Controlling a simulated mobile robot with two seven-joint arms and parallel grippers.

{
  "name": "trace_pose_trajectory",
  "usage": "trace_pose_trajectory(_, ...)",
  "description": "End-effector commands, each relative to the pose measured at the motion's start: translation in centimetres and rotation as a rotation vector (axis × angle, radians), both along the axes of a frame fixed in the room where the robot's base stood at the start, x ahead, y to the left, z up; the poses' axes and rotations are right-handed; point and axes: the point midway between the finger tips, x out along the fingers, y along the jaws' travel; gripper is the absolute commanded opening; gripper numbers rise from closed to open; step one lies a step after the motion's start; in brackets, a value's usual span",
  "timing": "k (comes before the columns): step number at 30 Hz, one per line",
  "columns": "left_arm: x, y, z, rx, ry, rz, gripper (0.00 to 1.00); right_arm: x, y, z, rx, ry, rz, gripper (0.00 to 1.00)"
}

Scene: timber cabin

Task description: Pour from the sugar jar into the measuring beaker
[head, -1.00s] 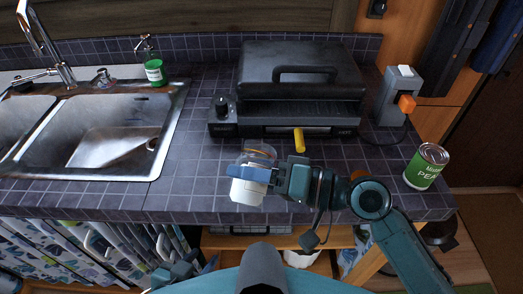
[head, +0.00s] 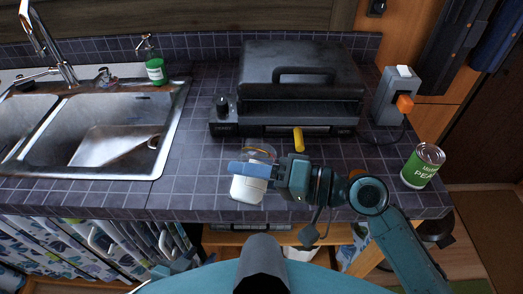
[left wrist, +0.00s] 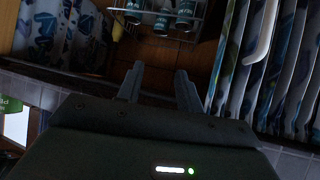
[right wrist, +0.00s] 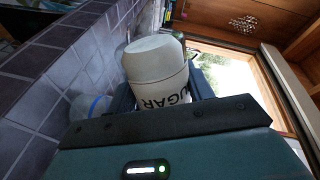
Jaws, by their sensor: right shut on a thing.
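The white sugar jar (head: 247,190), lettered SUGAR in the right wrist view (right wrist: 158,68), is held tilted near the counter's front edge. My right gripper (head: 252,171) is shut around it. The clear measuring beaker (head: 262,152) stands just behind the jar on the counter, partly hidden by the gripper and jar. A clear vessel, seemingly the beaker, shows at left in the right wrist view (right wrist: 88,106). I cannot see the jar's mouth or any sugar falling. My left gripper (head: 172,268) is low in front of the counter; its fingers are apart and empty in the left wrist view (left wrist: 160,88).
A black grill (head: 300,85) with a yellow tab stands behind the beaker. A green can (head: 422,168) is at the right end of the counter. The sink (head: 95,135) and a green soap bottle (head: 155,70) are at left. Tiled counter between sink and beaker is clear.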

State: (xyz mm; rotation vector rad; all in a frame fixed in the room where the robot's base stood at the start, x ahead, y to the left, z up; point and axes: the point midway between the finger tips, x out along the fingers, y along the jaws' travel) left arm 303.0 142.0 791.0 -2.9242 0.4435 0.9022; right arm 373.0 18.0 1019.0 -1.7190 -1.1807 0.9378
Motion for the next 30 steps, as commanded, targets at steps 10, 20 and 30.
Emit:
trace_pose_trajectory(10,-0.04,0.22,0.25,0.002,0.009,0.008,0.36,-0.01,0.02,0.38,0.010,0.034,0.000,0.23)
trace_pose_trajectory(20,-0.02,0.49,0.50,0.005,0.015,0.017,0.36,-0.03,0.03,0.59,0.018,0.065,0.000,0.23)
trace_pose_trajectory(30,-0.19,0.65,0.40,0.008,0.030,0.026,0.36,0.19,-0.03,0.80,0.025,0.099,0.000,0.23)
